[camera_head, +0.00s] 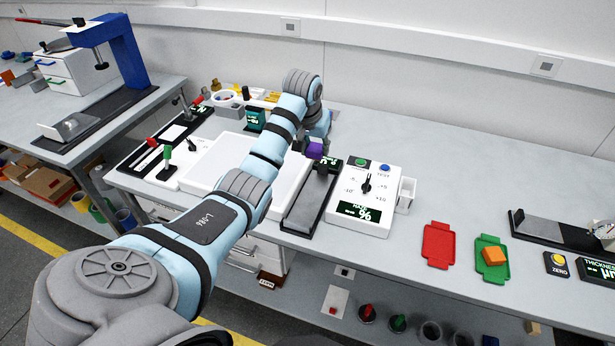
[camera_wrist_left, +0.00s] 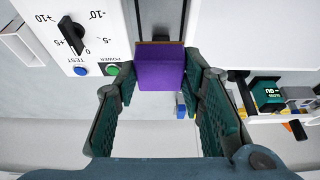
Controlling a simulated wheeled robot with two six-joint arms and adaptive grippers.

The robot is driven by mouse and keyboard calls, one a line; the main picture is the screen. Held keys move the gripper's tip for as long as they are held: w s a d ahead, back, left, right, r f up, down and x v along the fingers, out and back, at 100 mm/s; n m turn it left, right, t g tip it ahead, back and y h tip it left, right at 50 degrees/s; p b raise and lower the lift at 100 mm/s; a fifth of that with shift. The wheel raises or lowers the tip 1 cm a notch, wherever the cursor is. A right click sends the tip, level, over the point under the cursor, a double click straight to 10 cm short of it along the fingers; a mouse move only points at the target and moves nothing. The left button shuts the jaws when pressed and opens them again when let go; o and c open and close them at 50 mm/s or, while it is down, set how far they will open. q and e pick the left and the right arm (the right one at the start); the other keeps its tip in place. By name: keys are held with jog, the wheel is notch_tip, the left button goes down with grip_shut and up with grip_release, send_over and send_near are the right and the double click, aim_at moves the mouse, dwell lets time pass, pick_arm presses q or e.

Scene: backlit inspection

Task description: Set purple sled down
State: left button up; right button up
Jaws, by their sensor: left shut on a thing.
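The purple sled (camera_head: 315,150) is a small block at the far end of a dark rail (camera_head: 303,212) in the head view. In the left wrist view the purple sled (camera_wrist_left: 160,73) sits between the fingertips of my left gripper (camera_wrist_left: 160,84), which is shut on it. In the head view my left gripper (camera_head: 318,143) reaches in over the bench, partly hidden by its own arm. I cannot tell whether the sled touches the rail. My right gripper is not in view.
A white meter box (camera_head: 364,203) with a dial and buttons stands right of the rail, and a white panel (camera_head: 228,166) lies left. A red tray (camera_head: 438,246) and a green tray (camera_head: 488,277) holding an orange block (camera_head: 495,257) lie farther right. The bench behind them is clear.

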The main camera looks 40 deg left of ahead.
aim_at(315, 190)
pick_arm(q)
notch_tip(315, 190, down, 14)
jog(key=shift+a+f+b, duration=0.15)
jog(key=shift+b, duration=0.6)
jog(key=shift+f, duration=0.15)
jog(key=o, duration=0.9)
jog(key=shift+c, duration=0.2)
jog(key=shift+r, duration=0.25)
jog(key=p+v, duration=0.3)
jog(key=v, duration=0.9)
